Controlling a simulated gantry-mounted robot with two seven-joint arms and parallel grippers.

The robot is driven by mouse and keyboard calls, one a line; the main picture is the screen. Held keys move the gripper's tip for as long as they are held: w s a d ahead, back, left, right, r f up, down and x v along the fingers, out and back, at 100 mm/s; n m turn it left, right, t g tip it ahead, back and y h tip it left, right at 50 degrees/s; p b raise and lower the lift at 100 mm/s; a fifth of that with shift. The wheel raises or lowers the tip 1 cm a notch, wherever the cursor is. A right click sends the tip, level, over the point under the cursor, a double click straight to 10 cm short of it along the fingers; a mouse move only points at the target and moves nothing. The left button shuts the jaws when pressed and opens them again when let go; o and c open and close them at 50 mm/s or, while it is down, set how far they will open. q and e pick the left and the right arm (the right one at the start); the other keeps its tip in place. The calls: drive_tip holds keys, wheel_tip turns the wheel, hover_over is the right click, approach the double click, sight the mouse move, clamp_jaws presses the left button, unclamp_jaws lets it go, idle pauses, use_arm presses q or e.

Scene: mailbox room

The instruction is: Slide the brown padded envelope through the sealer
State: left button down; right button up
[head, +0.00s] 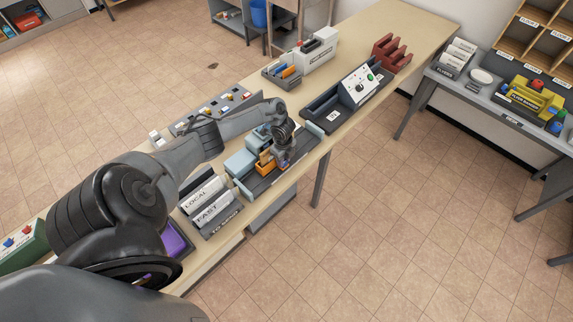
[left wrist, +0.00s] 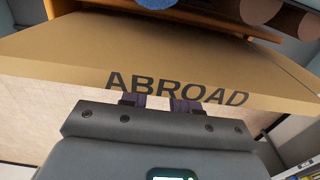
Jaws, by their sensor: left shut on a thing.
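My left gripper (head: 284,163) is over a dark tray (head: 262,187) on the long bench. In the left wrist view the gripper (left wrist: 160,103) is shut at the edge of a wide tan-brown piece printed ABROAD, which looks like the brown padded envelope (left wrist: 200,60). In the head view a small orange-brown item (head: 265,160) shows beside the fingers, partly hidden by them; it seems to be the same envelope. The likely sealer, a long dark device with a white control panel (head: 354,89) and a green button, stands farther along the bench. My right gripper is not in view.
White LOCAL and FAST holders (head: 208,205) are nearer. A row of small switches (head: 213,107) lies along the far edge. Red-brown racks (head: 391,54) stand beyond the device. The bench's far end (head: 425,25) is clear.

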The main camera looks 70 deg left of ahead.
use_arm(q)
drive_tip(key=c, duration=0.8)
unclamp_jaws()
drive_tip(key=shift+s, duration=0.1)
drive_tip(key=shift+c, duration=0.2)
wheel_tip(320, 180, up, 11)
drive_tip(key=p, duration=0.1)
drive_tip(key=shift+f, duration=0.1)
